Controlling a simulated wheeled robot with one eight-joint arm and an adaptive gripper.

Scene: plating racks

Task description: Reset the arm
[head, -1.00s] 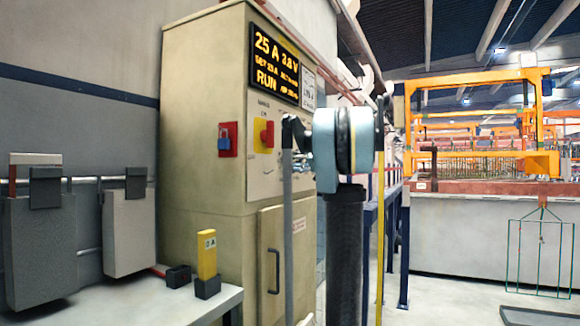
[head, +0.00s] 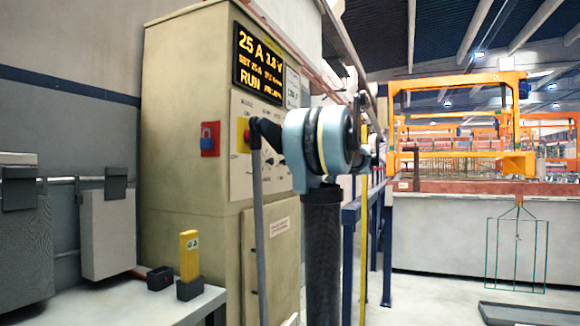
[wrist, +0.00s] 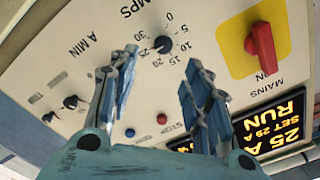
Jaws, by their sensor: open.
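In the wrist view, my gripper (wrist: 158,82) is open and empty, its two blue-grey fingers spread in front of the tilted cabinet face. Between and beyond the fingers are a black AMPS knob (wrist: 163,44), a red button (wrist: 162,118) and small black knobs. A red MAINS switch (wrist: 262,48) on a yellow plate is right of the fingers. In the head view, my arm (head: 318,140) stands before the beige cabinet (head: 190,140) and hides part of its panel. The gripper's fingers cannot be made out there. The lit display (head: 260,65) reads 25 A and RUN.
A bench (head: 180,306) at lower left holds a yellow block (head: 189,255) in a dark holder and a small black box (head: 160,278). Grey wall boxes (head: 108,235) hang at left. Blue posts (head: 387,250) stand right of my arm. Open floor lies beyond, with a dark tray (head: 525,313).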

